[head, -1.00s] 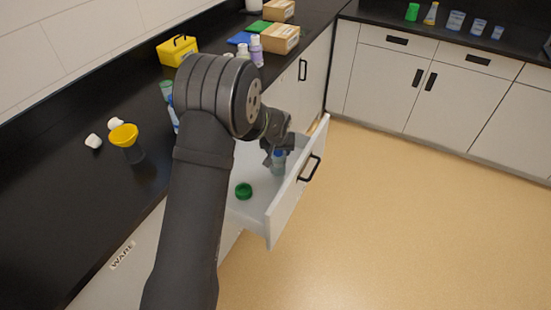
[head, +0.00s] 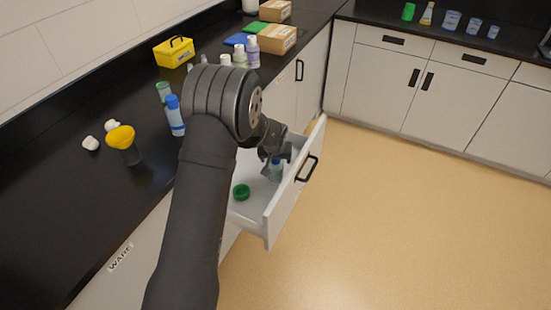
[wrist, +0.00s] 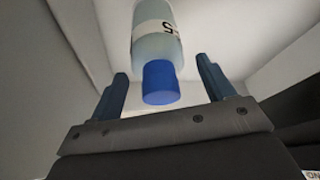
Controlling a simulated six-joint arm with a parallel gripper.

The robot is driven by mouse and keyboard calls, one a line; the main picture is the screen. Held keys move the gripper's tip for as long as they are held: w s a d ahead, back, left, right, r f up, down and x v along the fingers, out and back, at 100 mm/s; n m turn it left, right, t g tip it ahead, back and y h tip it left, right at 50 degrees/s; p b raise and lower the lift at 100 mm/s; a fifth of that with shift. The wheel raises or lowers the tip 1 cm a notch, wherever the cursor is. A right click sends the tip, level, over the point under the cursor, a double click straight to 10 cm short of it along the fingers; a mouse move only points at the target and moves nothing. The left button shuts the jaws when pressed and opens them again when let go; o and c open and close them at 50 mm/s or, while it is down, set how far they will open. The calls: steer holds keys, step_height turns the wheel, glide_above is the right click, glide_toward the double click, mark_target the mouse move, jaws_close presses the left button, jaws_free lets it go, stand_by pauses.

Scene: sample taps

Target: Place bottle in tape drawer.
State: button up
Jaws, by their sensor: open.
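My gripper (head: 275,155) is just above the bottle in the head view. In the wrist view my gripper (wrist: 165,85) is open, with a finger on each side of the cap and gaps between. A green tape roll (head: 241,192) lies on the drawer floor, left of the bottle.
On the black counter (head: 60,220) stand a blue-capped bottle (head: 175,115), a yellow-topped container (head: 123,143), a yellow box (head: 174,51) and several bottles by a cardboard box (head: 277,38). The drawer's black handle (head: 307,168) faces the open floor.

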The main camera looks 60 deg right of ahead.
steer(key=shift+r, duration=0.15)
steer(key=v, duration=1.2)
steer(key=x, duration=1.2)
steer(key=shift+f, duration=0.2)
steer(key=shift+r, duration=0.2)
steer(key=shift+r, duration=0.1)
